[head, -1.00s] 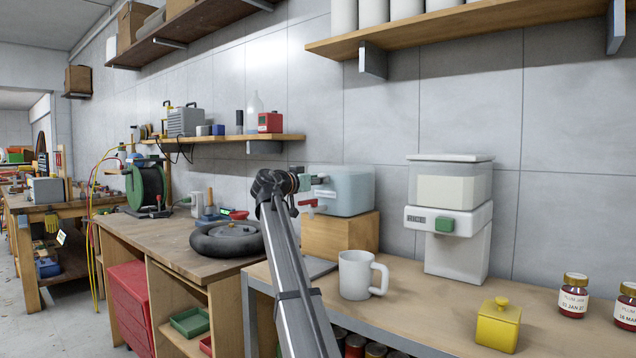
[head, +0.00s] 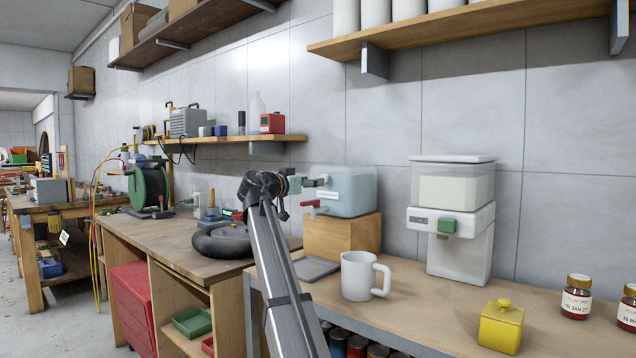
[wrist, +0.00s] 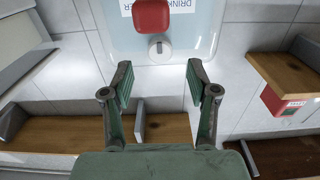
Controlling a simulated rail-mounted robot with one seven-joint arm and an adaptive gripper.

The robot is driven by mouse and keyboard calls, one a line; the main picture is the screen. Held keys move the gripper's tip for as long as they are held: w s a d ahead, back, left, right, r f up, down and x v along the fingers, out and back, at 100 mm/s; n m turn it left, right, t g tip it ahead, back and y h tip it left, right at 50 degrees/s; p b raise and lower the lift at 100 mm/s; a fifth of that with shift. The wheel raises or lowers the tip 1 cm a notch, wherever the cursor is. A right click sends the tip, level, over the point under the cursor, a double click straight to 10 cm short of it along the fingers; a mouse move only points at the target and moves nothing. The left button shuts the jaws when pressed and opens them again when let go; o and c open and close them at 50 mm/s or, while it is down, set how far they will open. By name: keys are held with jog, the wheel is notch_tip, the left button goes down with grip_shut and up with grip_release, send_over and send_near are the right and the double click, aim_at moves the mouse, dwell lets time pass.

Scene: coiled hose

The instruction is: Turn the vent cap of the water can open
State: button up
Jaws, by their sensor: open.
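The water can (head: 350,192) is a pale blue, see-through box on a wooden block. A red tap (head: 313,205) sits on its left side in the head view. In the wrist view the can (wrist: 205,35) fills the top middle, with an upside-down label partly covered by a red part (wrist: 152,15). A round white cap (wrist: 160,48) with a small dark mark, apparently the vent cap, lies below the red part. My gripper (wrist: 160,82) is open and empty, its two fingertips apart and short of the cap, which lies between their lines. In the head view my gripper (head: 313,183) is beside the can's upper left.
The wooden block (head: 343,236) stands on the bench with a white mug (head: 362,276) in front and a grey tray (head: 316,267) to its left. A white dispenser (head: 462,225) stands to the right. Wall shelves (head: 225,140) hang behind and above.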

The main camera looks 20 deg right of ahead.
jog(key=v, duration=0.7)
